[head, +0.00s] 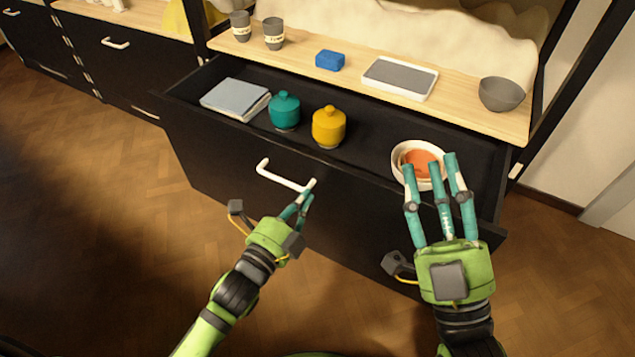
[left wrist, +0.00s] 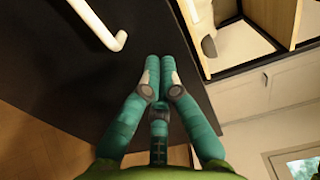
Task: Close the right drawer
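The right drawer (head: 360,222) is pulled open below the wooden counter, its black front facing me. Its white bar handle (head: 283,178) also shows at the upper left in the left wrist view (left wrist: 97,22). My left gripper (head: 306,200) is at the drawer front by the handle's right end. Its fingertips (left wrist: 160,66) are together with nothing seen between them, apart from the handle in the wrist view. Whether they touch the front I cannot tell. My right gripper (head: 432,168) has its fingers spread, above the drawer's right part, partly in front of the bowls.
The drawer holds a stack of books (head: 235,98), a teal jar (head: 285,110), a yellow jar (head: 328,127) and nested bowls (head: 418,160). Cups (head: 273,33), a blue block (head: 329,60), a tray (head: 400,78) and a grey bowl (head: 501,94) stand on the counter.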

